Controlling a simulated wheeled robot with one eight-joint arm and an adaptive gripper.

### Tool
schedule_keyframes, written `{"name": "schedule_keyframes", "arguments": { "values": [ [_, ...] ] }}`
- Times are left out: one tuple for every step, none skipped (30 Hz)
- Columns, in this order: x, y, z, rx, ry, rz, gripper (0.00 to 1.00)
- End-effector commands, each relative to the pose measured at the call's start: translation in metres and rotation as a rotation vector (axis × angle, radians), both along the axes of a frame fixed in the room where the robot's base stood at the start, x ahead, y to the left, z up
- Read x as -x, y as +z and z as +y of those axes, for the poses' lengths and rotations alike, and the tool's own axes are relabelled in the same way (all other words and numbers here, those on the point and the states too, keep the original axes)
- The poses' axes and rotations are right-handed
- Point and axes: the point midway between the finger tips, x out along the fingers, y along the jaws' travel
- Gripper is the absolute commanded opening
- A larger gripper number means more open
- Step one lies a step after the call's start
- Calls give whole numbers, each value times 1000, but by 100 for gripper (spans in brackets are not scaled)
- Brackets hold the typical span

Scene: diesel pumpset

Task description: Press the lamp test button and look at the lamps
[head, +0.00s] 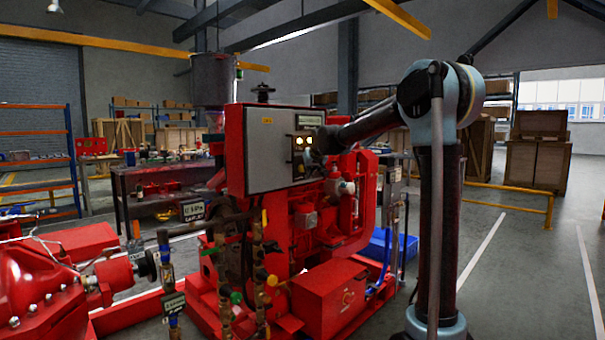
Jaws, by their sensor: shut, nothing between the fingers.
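The grey control panel (270,152) is mounted on the red diesel pumpset, in the middle of the head view. Small lamps (299,141) on its right part glow warm yellow-white. A small display (308,121) sits above them. My arm reaches in from the right. My gripper (315,157) is shut and empty, right at the panel face just below and right of the lit lamps. The lamp test button cannot be made out; my gripper and wrist cover that part of the panel. Contact cannot be told at this size.
The red engine (335,205) stands below and right of the panel, with pipes and valves in front. A red pump (40,290) is at the lower left. A workbench (150,190) stands behind. A blue bin (390,245) and a yellow rail (510,190) are to the right. The right floor is open.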

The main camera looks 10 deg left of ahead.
Motion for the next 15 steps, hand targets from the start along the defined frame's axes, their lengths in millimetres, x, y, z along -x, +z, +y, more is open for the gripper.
{"name": "schedule_keyframes", "arguments": {
  "values": [
    [1,0,-2,0,0,0,0],
    [2,0,-3,0,0,0,0],
    [2,0,-3,1,-1,0,0],
    [3,0,-3,1,-1,0,0],
    [3,0,-4,0,0,0,0],
    [3,0,-4,1,1,0,0],
    [3,0,-3,1,1,0,0],
    [3,0,-3,1,1,0,0],
    [3,0,-3,1,1,0,0],
    [3,0,-3,1,1,0,0],
    [3,0,-3,1,1,0,0],
    [3,0,-4,1,1,0,0],
    [3,0,-4,1,1,0,0],
    [3,0,-4,1,0,-1,0],
    [4,0,-6,1,0,-1,0]
  ]
}}
